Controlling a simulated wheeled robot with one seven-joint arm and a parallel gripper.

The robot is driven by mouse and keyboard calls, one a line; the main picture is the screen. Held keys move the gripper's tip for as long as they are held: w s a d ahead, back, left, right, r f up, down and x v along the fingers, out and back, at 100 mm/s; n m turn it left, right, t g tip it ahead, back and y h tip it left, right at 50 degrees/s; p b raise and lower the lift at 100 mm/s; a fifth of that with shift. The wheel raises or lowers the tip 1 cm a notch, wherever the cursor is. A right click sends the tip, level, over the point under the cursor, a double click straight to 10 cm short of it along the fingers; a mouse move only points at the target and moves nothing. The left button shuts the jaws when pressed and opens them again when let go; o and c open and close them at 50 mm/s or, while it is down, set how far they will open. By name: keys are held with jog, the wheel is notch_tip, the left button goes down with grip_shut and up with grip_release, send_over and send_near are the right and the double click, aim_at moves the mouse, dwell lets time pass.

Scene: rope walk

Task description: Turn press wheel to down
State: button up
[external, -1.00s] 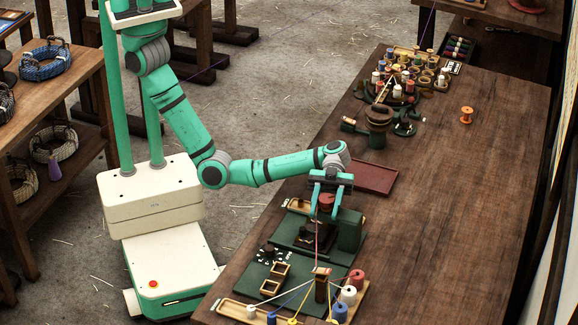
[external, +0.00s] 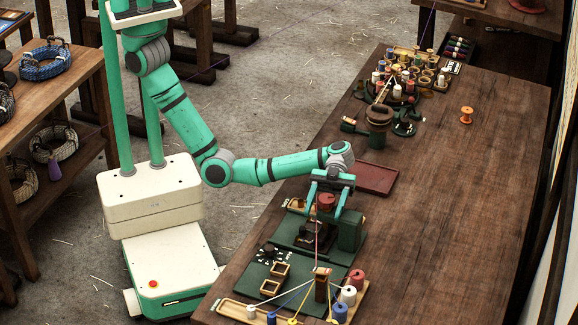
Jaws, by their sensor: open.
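The press wheel (external: 326,201) shows as a dark red, round piece on top of the dark green press (external: 349,231) on the long wooden table. My gripper (external: 324,208) points down over the press. Its two green fingers are open, one on each side of the red wheel. Whether the fingers touch the wheel cannot be told at this size. The wheel is partly hidden by the gripper, and its setting cannot be read.
A dark red tray (external: 376,178) lies just behind the press. In front is a green board (external: 247,283) with small wooden frames, beside several thread spools (external: 348,295) with strings running to a wooden post (external: 321,288). The table's right side is mostly clear.

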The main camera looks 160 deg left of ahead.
aim_at(330, 195)
jog(key=shift+s, duration=0.1)
jog(key=v, duration=1)
jog(key=shift+s+a, duration=0.25)
jog(key=shift+r, duration=0.1)
